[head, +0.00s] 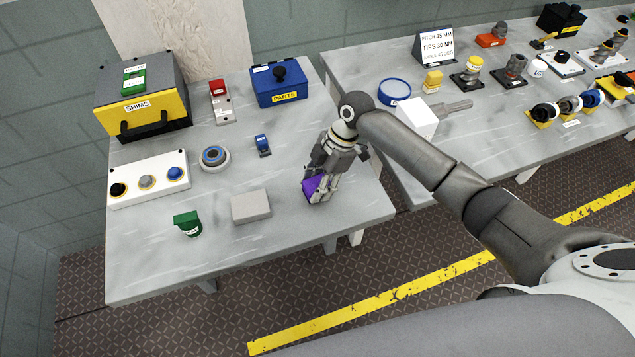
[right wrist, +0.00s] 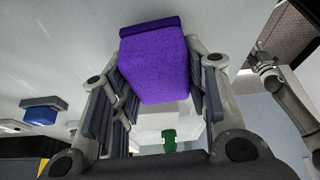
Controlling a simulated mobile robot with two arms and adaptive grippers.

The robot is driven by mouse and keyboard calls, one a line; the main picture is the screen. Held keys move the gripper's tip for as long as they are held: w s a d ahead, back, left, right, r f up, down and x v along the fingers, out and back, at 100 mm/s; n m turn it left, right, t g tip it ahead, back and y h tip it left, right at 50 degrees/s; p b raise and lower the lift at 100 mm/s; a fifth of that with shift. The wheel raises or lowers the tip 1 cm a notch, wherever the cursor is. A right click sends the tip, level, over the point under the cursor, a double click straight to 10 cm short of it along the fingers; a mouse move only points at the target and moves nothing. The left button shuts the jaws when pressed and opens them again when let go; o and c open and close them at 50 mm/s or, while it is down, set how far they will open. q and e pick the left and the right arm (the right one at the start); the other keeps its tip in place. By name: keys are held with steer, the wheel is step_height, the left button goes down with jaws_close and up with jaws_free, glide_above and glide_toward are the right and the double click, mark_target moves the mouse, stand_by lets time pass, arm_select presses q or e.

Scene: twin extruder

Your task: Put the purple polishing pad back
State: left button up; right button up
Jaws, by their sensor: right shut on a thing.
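The purple polishing pad (head: 313,187) is between the fingers of my right gripper (head: 319,195), low over the front right part of the left table. In the right wrist view the purple pad (right wrist: 155,62) sits between both finger pads of my right gripper (right wrist: 158,85), which is shut on it. Whether the pad touches the table top cannot be told. A plain grey block (head: 251,207) lies on the table to the left of the pad. A green pad-like piece (head: 187,224) lies further left.
A black and yellow SHIMS box (head: 146,105), a blue PARTS box (head: 280,84), a white panel with three knobs (head: 148,180), a round blue-ringed part (head: 214,158) and a small blue piece (head: 262,145) stand on the table. A second table (head: 480,130) holds several parts.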

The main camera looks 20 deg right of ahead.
steer(key=shift+f+p, duration=0.3)
steer(key=shift+p, duration=0.05)
arm_select(q)
steer(key=shift+r, duration=0.7)
arm_select(e)
steer(key=shift+f, duration=0.1)
steer(key=shift+f, duration=0.1)
steer(key=shift+f, duration=0.15)
arm_select(q)
steer(key=shift+f, duration=0.1)
arm_select(e)
steer(key=o, duration=0.9)
